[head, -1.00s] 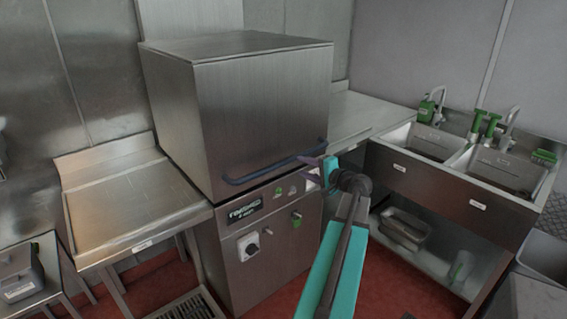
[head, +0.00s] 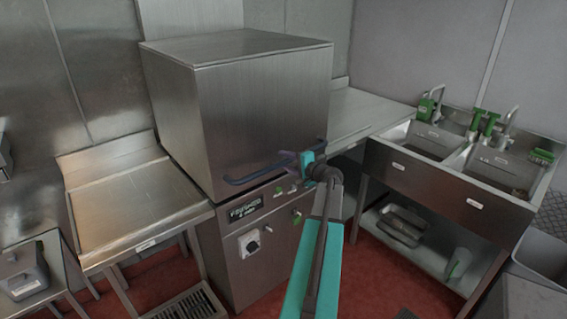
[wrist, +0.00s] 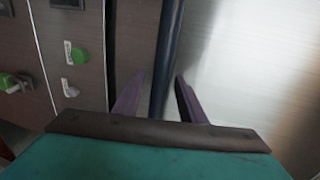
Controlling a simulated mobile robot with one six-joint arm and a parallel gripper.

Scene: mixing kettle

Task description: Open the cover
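The cover (head: 265,100) is a large steel box hood, sitting down on the machine's base. Its dark blue bar handle (head: 240,179) runs along the lower front edge. My gripper (head: 290,158) is at the right part of the handle in the head view. In the wrist view, the purple fingers of my gripper (wrist: 157,92) are spread apart, and the handle (wrist: 169,45) runs into the gap between them. I cannot tell whether either finger touches the handle.
The control panel (head: 262,240) with a knob and green buttons is below the cover. A steel side table (head: 130,210) stands at left and a double sink (head: 440,180) at right. Red floor (head: 375,275) shows clear between machine and sink.

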